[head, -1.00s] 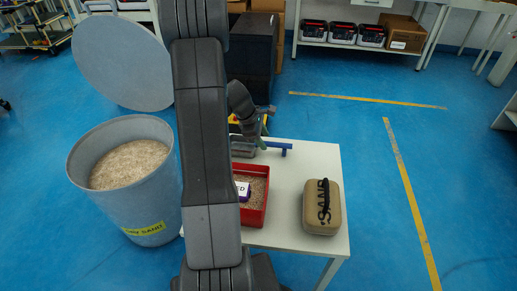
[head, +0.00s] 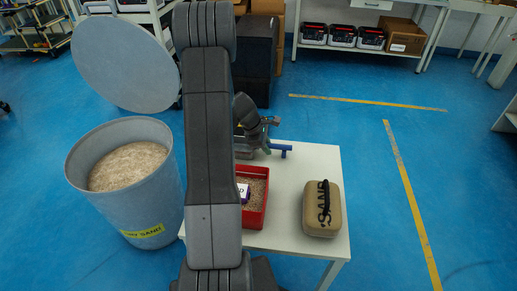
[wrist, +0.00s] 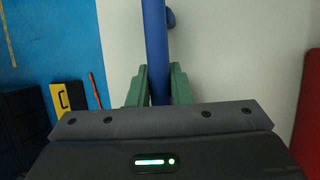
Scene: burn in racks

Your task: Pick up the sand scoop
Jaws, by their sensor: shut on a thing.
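The sand scoop has a blue handle (head: 284,148) that shows past my gripper over the back of the white table (head: 280,225) in the head view. My gripper (wrist: 159,88) has its green fingers on both sides of the blue handle (wrist: 155,40) in the wrist view, shut on it. The scoop's other end is mostly hidden behind my arm and wrist in the head view. Whether the scoop touches the table cannot be told.
A red tray (head: 254,215) of sand with a purple-and-white labelled item stands on the table, partly behind my arm. A tan SAND case (head: 322,212) sits to its right. A large sand bin (head: 150,205) stands left of the table, its round lid (head: 125,62) tilted behind.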

